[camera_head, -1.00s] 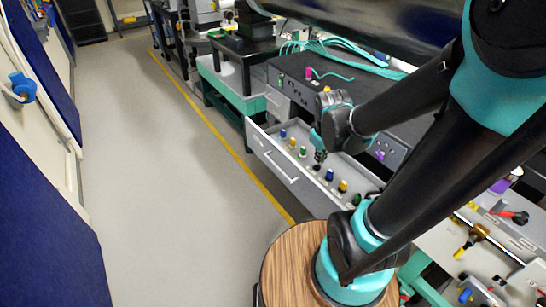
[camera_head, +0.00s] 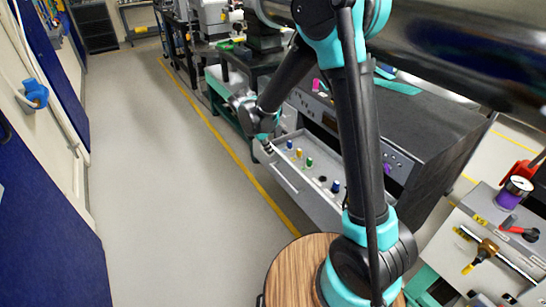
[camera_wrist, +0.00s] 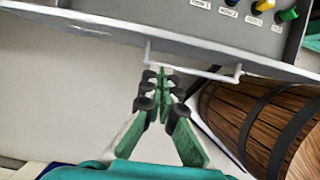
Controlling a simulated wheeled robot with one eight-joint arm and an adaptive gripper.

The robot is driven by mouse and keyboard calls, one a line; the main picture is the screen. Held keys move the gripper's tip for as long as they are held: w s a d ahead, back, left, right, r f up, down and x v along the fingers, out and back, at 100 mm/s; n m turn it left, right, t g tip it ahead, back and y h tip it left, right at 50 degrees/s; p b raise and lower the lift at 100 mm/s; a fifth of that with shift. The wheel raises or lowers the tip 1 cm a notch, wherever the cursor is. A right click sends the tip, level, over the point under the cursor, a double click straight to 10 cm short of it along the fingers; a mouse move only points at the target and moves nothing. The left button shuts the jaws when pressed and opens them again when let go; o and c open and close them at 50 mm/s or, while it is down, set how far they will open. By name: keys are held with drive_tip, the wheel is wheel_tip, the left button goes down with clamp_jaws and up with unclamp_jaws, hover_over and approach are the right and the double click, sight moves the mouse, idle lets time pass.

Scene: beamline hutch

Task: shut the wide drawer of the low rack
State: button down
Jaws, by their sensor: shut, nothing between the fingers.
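The wide drawer (camera_head: 318,204) of the low dark rack (camera_head: 425,135) stands open, pulled out toward the aisle. Its grey tray holds several small coloured pegs. The drawer's bar handle (camera_head: 284,178) is on its front panel; in the wrist view the handle (camera_wrist: 205,70) crosses just beyond the fingertips. My gripper (camera_head: 268,149) is shut and empty, on the aisle side near the far end of the front panel. In the wrist view my fingertips (camera_wrist: 163,77) point at the front near the handle's left end; I cannot tell whether they touch. My arm hides part of the drawer and rack.
Open grey floor with a yellow line (camera_head: 228,146) lies left of the drawer. A blue panel (camera_head: 45,205) and white wall line the left side. A bench with tools (camera_head: 490,245) is at the right. A large dark cylinder (camera_head: 450,50) hangs over the rack.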

sight(277, 163)
drive_tip(key=x, duration=0.9)
drive_tip(key=shift+w+d, duration=0.1)
drive_tip(key=w+d, duration=0.6)
drive_tip(key=d, duration=0.3)
drive_tip(key=w+d, duration=0.6)
drive_tip(key=d, duration=0.3)
drive_tip(key=shift+w+d, duration=0.25)
drive_tip(key=shift+d, duration=0.1)
drive_tip(key=shift+r, duration=0.1)
drive_tip(key=v, duration=0.9)
drive_tip(key=s+a+r, duration=0.2)
drive_tip(key=s+a, duration=0.2)
drive_tip(key=s, duration=0.4)
drive_tip(key=w+d+r+x, duration=0.1)
drive_tip(key=d+x, duration=0.1)
drive_tip(key=x, duration=1)
drive_tip(key=shift+d+g+y, duration=0.2)
drive_tip(key=shift+g+y, duration=0.1)
drive_tip(key=shift+y, duration=0.1)
